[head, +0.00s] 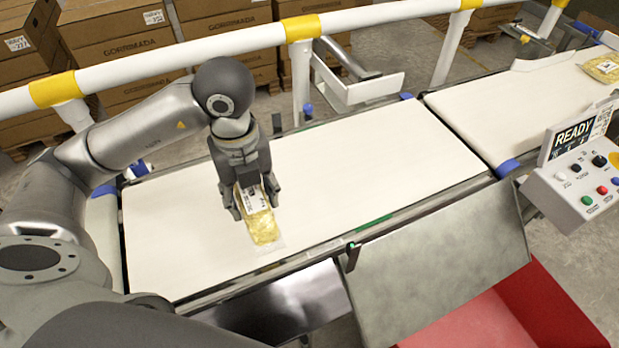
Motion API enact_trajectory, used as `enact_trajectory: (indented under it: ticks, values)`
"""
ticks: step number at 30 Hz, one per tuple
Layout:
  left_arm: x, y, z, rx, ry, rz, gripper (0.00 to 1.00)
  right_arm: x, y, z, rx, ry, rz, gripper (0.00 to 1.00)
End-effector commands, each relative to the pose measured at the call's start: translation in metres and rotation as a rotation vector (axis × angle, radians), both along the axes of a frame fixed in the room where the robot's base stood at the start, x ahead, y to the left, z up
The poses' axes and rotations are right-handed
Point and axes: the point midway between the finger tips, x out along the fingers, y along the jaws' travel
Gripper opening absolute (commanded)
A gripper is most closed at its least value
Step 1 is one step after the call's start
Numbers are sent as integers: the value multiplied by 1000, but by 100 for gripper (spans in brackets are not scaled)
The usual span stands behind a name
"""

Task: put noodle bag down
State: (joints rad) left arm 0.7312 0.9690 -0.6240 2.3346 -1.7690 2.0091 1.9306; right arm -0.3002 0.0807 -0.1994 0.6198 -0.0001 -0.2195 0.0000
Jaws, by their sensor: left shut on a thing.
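The noodle bag (263,229) is a yellow pack with a clear end and a white label with dark print. It is at the middle-left of the head view, over the white belt (340,185). My left gripper (248,207) points down and is shut on the noodle bag, with a finger on each side of its upper part. The bag's lower end shows below the fingers. I cannot tell whether the bag touches the belt. My right gripper is not in view.
A second belt (500,105) carries another yellow bag (602,68) at the far right. A control box (585,185) with a READY screen stands at right. A metal chute (435,265) and red bin (500,318) are in front. A white and yellow rail (215,48) runs behind.

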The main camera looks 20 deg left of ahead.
Motion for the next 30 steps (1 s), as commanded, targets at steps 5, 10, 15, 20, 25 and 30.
enact_trajectory:
  ticks: [5,10,15,20,25,30]
  values:
    - [20,-2,-8,-3,3,21,13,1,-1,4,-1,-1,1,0]
    - [55,-4,-22,-3,4,21,13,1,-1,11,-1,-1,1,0]
    - [87,-5,-36,-1,3,20,13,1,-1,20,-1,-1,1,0]
    - [111,-7,-64,-1,5,18,13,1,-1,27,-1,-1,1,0]
    - [128,-7,-85,-1,2,16,13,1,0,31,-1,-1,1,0]
    - [135,-7,-94,0,0,16,13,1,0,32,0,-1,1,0]
